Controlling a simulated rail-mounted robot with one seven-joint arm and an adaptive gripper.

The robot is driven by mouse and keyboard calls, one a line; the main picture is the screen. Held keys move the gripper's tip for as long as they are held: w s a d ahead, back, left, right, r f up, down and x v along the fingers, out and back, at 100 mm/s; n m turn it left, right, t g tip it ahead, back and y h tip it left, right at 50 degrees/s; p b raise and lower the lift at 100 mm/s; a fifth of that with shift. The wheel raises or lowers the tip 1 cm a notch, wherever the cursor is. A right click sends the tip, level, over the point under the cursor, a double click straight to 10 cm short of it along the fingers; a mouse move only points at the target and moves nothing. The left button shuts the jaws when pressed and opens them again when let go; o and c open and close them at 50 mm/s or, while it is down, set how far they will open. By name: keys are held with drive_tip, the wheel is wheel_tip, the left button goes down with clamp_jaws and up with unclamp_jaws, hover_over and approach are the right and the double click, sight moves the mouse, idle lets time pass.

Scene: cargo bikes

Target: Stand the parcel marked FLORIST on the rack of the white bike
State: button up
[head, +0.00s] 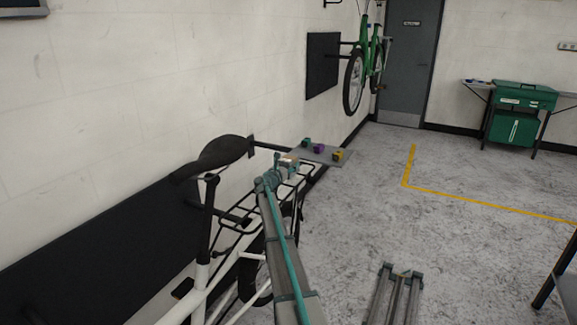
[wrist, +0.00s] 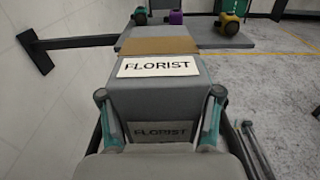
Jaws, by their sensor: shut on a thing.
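The FLORIST parcel (wrist: 160,88) is a grey box with a brown top band and white FLORIST labels on its top and near face. It sits between the two fingers of my gripper (wrist: 160,105), which is shut on it. In the head view the parcel (head: 289,159) is small and partly hidden by my gripper (head: 277,174). The white bike (head: 210,285) hangs along the left wall, with a black saddle. Its black rack (head: 297,181) lies around and under my gripper. I cannot tell whether the parcel touches the rack.
A grey shelf (head: 327,154) beyond the rack carries green, purple and yellow items. A black wall arm (wrist: 75,42) is left of the parcel. A green bike (head: 368,60) hangs farther back. A green cabinet (head: 518,112) stands at far right.

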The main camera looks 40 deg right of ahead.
drive_tip(key=o, duration=1.5)
drive_tip(key=shift+r, duration=0.15)
drive_tip(key=shift+s+a, duration=0.2)
drive_tip(key=shift+a, duration=0.05)
drive_tip(key=b+v, duration=0.1)
drive_tip(key=v, duration=1)
drive_tip(key=shift+a+b, duration=0.2)
drive_tip(key=shift+b, duration=0.2)
drive_tip(key=shift+s+d, duration=0.1)
